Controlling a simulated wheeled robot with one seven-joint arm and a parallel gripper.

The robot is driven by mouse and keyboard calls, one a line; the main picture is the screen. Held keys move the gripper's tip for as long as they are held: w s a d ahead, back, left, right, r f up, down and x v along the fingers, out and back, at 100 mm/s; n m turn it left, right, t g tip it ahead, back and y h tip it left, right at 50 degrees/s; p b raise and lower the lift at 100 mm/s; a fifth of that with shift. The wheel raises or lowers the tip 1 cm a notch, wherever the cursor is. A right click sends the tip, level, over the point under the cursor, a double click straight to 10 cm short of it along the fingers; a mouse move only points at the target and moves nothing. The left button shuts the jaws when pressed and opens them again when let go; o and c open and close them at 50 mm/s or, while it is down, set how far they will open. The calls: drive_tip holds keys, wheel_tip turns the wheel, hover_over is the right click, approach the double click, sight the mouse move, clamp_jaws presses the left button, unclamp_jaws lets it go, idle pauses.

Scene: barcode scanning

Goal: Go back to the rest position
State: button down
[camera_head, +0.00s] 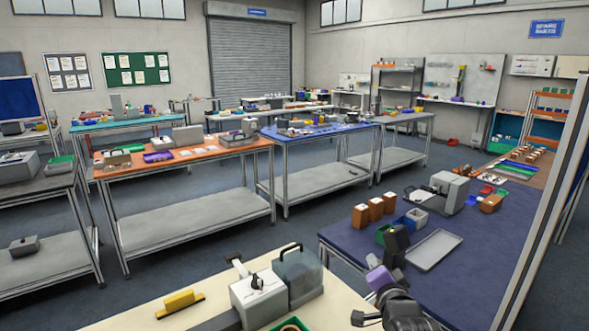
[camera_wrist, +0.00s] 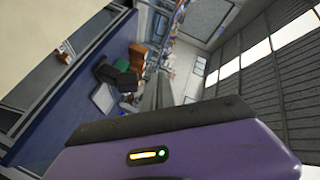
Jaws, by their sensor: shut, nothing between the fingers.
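My gripper (camera_head: 397,244) shows at the lower middle of the head view, a dark end beyond a purple hand (camera_head: 380,277). It is shut with nothing held. It rises in front of the blue-topped table (camera_head: 475,270) and hides part of the small bins there. In the wrist view the purple hand (camera_wrist: 180,155) and its dark front edge fill the bottom, with a small lit yellow and green indicator. The fingertips do not show clearly in the wrist view.
Three brown boxes (camera_head: 376,208), a green bin (camera_head: 383,233), a white bin (camera_head: 417,218), a grey tray (camera_head: 434,250) and a grey machine (camera_head: 449,190) stand on the blue table. A cream bench (camera_head: 330,300) nearby holds a grey-white device (camera_head: 257,297) and a yellow item (camera_head: 179,300).

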drive_tip(key=s+f+n+b, duration=0.1)
drive_tip(key=s+f+n, duration=0.2)
drive_tip(key=s, duration=1.6)
drive_tip(key=s+f+n+b, duration=0.1)
drive_tip(key=s+f+n, duration=0.2)
drive_tip(key=s, duration=1.6)
drive_tip(key=s+f+n+g+b, duration=0.1)
drive_tip(key=s+f+n, duration=0.2)
drive_tip(key=s, duration=1.7)
drive_tip(key=shift+d+n, duration=0.2)
drive_tip(key=shift+n, duration=0.8)
